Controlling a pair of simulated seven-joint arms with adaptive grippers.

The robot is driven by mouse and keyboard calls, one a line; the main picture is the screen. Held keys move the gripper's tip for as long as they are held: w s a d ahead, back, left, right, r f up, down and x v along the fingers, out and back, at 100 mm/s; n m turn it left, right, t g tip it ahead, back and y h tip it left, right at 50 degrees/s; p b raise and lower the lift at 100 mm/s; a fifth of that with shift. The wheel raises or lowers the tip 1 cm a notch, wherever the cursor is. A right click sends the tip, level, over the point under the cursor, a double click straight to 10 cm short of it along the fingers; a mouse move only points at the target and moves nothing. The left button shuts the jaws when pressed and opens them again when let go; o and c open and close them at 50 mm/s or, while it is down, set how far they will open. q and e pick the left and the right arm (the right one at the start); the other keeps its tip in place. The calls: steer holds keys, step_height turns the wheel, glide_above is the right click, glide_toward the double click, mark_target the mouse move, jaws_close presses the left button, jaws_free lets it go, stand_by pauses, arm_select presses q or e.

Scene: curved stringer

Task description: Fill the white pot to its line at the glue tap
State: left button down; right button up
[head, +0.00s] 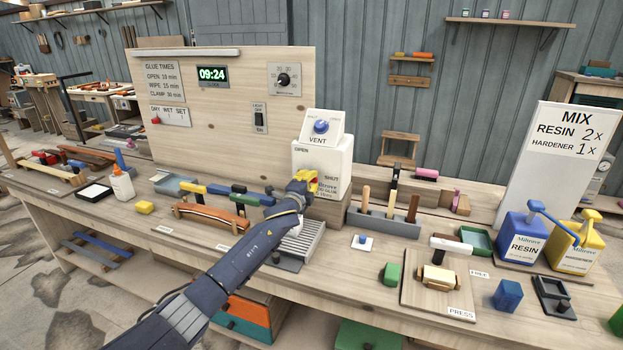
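The glue tank (330,165) is a white box on a wooden block, with a blue vent knob (321,127) on its sloped top and OPEN and SHUT marked on its front. My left gripper (305,182) is at the tank's lower front, at a yellow part that may be the tap handle. My own arm hides the fingertips, so its opening and any grip do not show. A ribbed grey drip tray (306,240) lies below, partly behind my arm. My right gripper is out of view.
A clamped curved wooden piece (212,216) and a white glue bottle (122,184) are left of my arm. A grey rack of tools (384,221), a press (438,278), and blue resin (522,237) and yellow hardener (577,250) cans stand to the right.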

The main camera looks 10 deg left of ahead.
arm_select(q)
steer(key=shift+m, duration=0.4)
steer(key=c, duration=1.2)
jaws_free()
steer(key=shift+f, duration=0.15)
steer(key=shift+c, duration=0.2)
steer(key=v, duration=1.2)
